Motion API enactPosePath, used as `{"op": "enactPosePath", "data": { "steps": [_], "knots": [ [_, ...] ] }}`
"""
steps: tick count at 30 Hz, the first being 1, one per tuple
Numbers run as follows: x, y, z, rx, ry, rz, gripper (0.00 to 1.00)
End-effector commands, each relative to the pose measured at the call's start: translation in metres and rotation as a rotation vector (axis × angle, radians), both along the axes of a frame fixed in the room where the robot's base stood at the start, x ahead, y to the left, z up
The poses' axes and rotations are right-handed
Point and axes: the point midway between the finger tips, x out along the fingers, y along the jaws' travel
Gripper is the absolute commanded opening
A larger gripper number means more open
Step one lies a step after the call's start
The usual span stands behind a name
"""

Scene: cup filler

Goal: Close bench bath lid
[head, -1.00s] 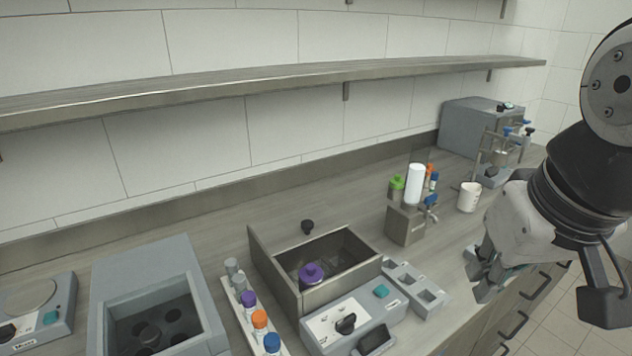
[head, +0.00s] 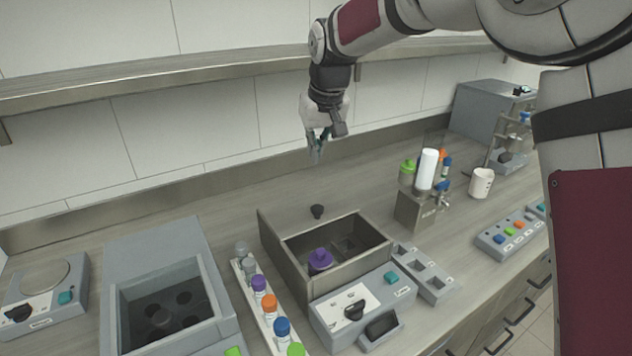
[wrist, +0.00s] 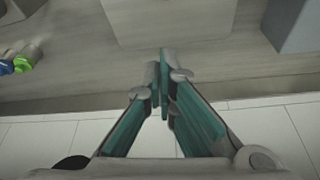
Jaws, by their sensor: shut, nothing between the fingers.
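The bench bath (head: 372,265) is an open-topped metal box on the bench, with a control panel in front. A purple-capped bottle (head: 320,260) stands inside it. A black knob (head: 317,211) shows just behind the bath's back wall. My gripper (head: 316,155) hangs above and behind the bath, in front of the wall and apart from the knob. Its teal fingers meet with nothing between them in the wrist view (wrist: 161,58).
A tube rack (head: 268,315) with coloured caps stands left of the bath. A dispenser (head: 415,210) and a white beaker (head: 481,184) stand to the right. A shelf (head: 200,88) runs along the wall near my gripper. A grey block with slots (head: 432,275) adjoins the bath.

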Motion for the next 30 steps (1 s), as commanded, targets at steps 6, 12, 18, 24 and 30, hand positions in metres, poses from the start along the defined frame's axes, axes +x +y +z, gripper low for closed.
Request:
{"op": "enactPosePath", "data": {
  "steps": [6, 12, 18, 24, 30],
  "knots": [
    [0.009, 0.011, -0.013, 0.003, 0.002, 0.011, 0.00],
    [0.017, 0.014, -0.040, 0.001, 0.005, 0.011, 0.00],
    [0.030, 0.019, -0.078, 0.001, 0.005, 0.010, 0.00],
    [0.029, 0.019, -0.101, 0.003, 0.002, 0.009, 0.00],
    [0.009, 0.010, -0.105, 0.003, 0.001, 0.010, 0.00]
  ]
}}
